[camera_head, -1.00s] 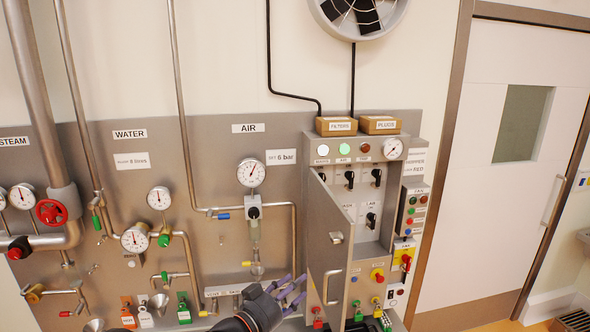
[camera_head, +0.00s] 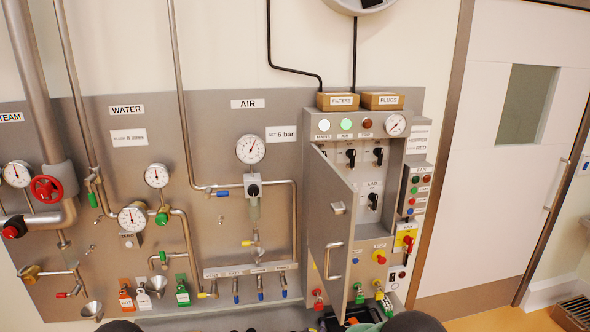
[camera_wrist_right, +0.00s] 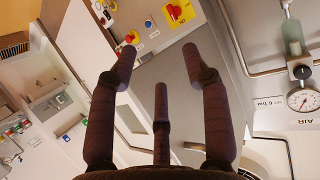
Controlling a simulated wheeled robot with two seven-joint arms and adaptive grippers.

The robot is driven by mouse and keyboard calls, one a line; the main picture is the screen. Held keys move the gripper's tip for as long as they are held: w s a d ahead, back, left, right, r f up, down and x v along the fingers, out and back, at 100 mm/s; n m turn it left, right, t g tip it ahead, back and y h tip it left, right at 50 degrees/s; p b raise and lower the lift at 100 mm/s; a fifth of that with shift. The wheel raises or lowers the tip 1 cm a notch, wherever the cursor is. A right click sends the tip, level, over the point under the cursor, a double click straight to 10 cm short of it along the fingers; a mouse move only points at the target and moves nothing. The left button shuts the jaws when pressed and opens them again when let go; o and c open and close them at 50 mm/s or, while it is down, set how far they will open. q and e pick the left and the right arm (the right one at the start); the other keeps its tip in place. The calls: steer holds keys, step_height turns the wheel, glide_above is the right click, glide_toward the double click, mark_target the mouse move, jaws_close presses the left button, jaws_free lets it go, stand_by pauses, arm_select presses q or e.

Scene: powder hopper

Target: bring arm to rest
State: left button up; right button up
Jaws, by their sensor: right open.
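My right gripper (camera_wrist_right: 159,62) shows in the right wrist view with its dark fingers spread and nothing between them. A grey panel surface, which looks like the cabinet's, lies behind the fingers; I cannot tell the distance. In the head view neither gripper shows; only dark rounded parts, probably of my arms, show at the bottom edge. The grey control cabinet (camera_head: 310,124) stands at centre right, its door (camera_head: 333,235) swung open toward me.
Left of the cabinet, the wall panel carries pipes, an air gauge (camera_head: 250,149), water gauges and a red handwheel (camera_head: 46,188). Funnels and tagged valves sit low on the left. A filters box (camera_head: 337,102) and a plugs box (camera_head: 382,101) rest on the cabinet. A door (camera_head: 497,170) is at right.

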steer(key=s+d+f+g+y+b, duration=0.2)
steer(key=s+f+g+b, duration=0.15)
steer(key=s+f, duration=0.85)
steer(key=s+d+f+g+y+b, duration=0.25)
steer(key=s+f+g, duration=0.25)
steer(key=s+f, duration=0.65)
steer(key=s+f+g+y+b, duration=0.1)
steer(key=s+f+g, duration=0.3)
steer(key=s, duration=0.6)
step_height(320, 180, down, 3)
steer(key=shift+s+a+r+y, duration=0.2)
steer(key=shift+a+y, duration=0.25)
steer(key=shift+y, duration=0.1)
steer(key=shift+d, duration=0.15)
